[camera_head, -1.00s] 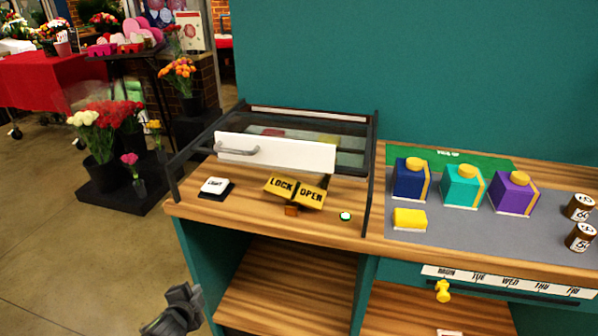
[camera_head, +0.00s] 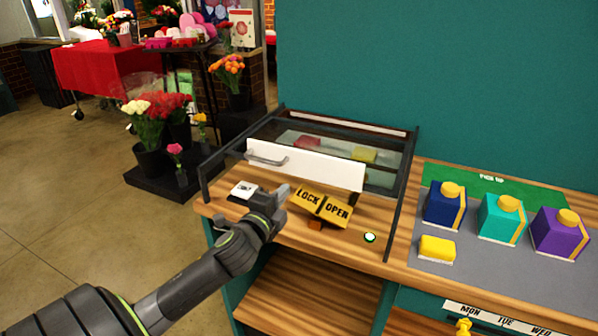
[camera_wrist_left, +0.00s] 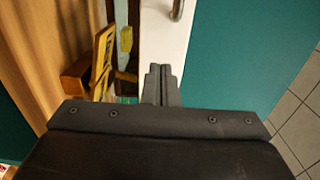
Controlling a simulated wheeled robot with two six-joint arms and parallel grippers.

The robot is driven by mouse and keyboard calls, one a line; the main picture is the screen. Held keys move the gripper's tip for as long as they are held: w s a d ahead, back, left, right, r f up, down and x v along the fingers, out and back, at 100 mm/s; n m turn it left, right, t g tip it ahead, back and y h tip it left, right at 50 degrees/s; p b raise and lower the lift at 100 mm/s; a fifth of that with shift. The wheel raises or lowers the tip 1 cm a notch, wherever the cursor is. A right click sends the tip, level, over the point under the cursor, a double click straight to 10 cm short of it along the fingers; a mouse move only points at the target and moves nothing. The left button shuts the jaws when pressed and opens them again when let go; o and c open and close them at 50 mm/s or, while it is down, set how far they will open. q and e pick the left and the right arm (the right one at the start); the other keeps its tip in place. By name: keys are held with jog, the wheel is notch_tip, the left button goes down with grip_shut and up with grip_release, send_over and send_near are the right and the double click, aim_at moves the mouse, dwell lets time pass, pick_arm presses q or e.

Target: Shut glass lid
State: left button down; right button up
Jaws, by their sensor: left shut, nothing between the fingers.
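The glass lid (camera_head: 382,157) is a dark-framed glass panel with a white front strip (camera_head: 310,165) and a grey bar handle (camera_head: 266,157) at the strip's left end. The strip and handle also show at the top of the left wrist view (camera_wrist_left: 176,10). A yellow LOCK/OPEN sign (camera_head: 321,204) on a small wooden block stands in front of the strip. My left gripper (camera_head: 284,190) is shut and empty, in front of the strip, just left of the sign and below the handle. In the left wrist view its fingertips (camera_wrist_left: 161,70) are together. My right gripper is out of view.
A black-and-white switch (camera_head: 243,189) lies left of the gripper, and a green-lit button (camera_head: 370,237) right of the sign. Navy (camera_head: 445,205), teal (camera_head: 501,216) and purple (camera_head: 558,233) boxes and a yellow block (camera_head: 437,248) stand on the grey mat to the right.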

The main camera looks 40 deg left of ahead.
aim_at(303, 168)
pick_arm(q)
jog(key=p+x, duration=0.2)
jog(key=x, duration=0.6)
jog(key=shift+r, duration=0.1)
jog(key=shift+w+a, duration=0.15)
jog(key=shift+w, duration=0.4)
